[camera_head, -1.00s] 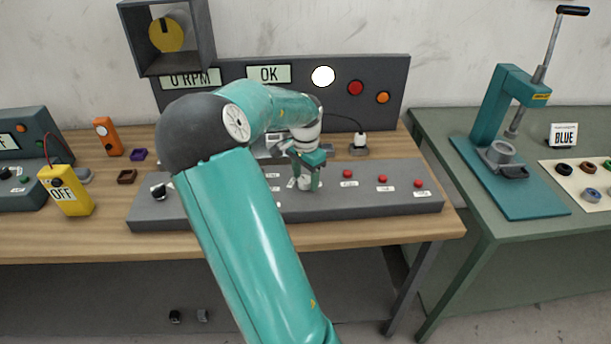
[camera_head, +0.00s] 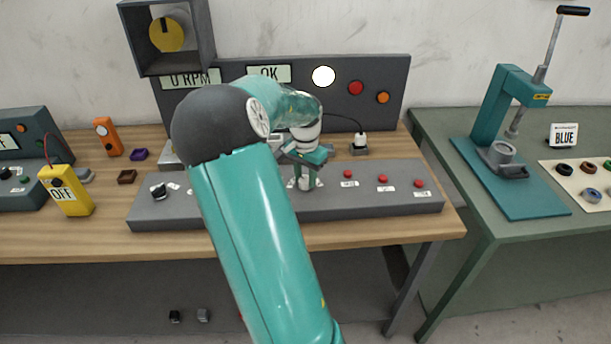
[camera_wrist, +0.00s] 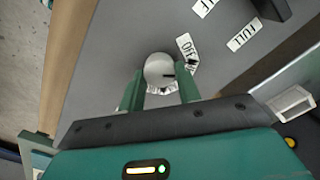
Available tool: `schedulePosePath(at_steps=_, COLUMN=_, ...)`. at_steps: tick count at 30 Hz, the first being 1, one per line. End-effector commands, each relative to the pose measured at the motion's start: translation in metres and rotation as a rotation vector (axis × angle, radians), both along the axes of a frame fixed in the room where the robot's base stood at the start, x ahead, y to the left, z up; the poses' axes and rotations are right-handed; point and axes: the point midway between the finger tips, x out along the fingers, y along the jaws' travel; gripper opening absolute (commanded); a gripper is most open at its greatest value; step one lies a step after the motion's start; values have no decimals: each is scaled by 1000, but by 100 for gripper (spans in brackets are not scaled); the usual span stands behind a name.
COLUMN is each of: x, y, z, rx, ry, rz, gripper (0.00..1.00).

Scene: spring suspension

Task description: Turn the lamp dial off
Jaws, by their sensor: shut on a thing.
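The lamp dial (camera_wrist: 158,68) is a pale round knob with a short dark mark on its right side in the wrist view. An OFF label (camera_wrist: 187,46) lies on the panel at its upper right, and other small labels beside it are partly hidden. My gripper (camera_wrist: 160,86) has its two green fingers on either side of the dial and is shut on it. In the head view my gripper (camera_head: 305,180) points down at the middle of the grey control panel (camera_head: 400,204). A round white lamp (camera_head: 323,76) on the back board looks lit.
Red buttons (camera_head: 382,179) stand on the panel right of my gripper, and a black knob (camera_head: 158,191) at its left. A white plug (camera_head: 360,140) is behind. A yellow OFF box (camera_head: 68,190) stands at left, and a green press (camera_head: 505,140) on the right table.

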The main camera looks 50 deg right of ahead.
Motion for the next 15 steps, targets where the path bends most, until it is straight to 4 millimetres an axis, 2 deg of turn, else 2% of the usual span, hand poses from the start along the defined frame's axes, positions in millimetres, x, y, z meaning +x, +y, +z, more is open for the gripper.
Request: schedulePosePath(at_steps=15, x=0, y=0, z=0, rx=1, ry=-1, rz=417, gripper=11)
